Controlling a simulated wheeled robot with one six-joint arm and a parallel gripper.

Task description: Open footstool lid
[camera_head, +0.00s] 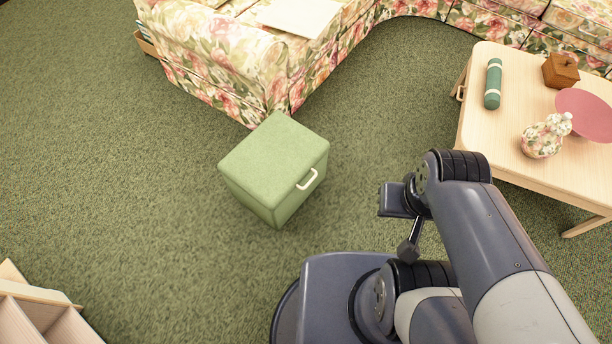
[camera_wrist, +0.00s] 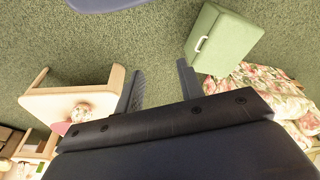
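The green footstool (camera_head: 266,165) stands on the carpet in front of the floral sofa, left of my arm. Its lid (camera_head: 275,148) looks closed, lying flat on top. A pale handle (camera_head: 307,180) sits at the lid's right edge. In the wrist view the footstool (camera_wrist: 228,40) appears at upper right, with its handle (camera_wrist: 201,44) facing left. My gripper (camera_wrist: 159,82) is open, its two dark fingers apart with only carpet seen between them. It is apart from the footstool and touches nothing visible. The gripper's fingers are not clearly seen in the head view.
A floral sofa (camera_head: 225,60) stands behind the footstool. A wooden table (camera_head: 500,140) at right holds a green cylinder (camera_head: 493,83), a wooden box (camera_head: 560,71), a pink disc (camera_head: 585,115) and a floral vase (camera_head: 545,137). A wooden shelf (camera_head: 40,315) is at lower left. Carpet left is clear.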

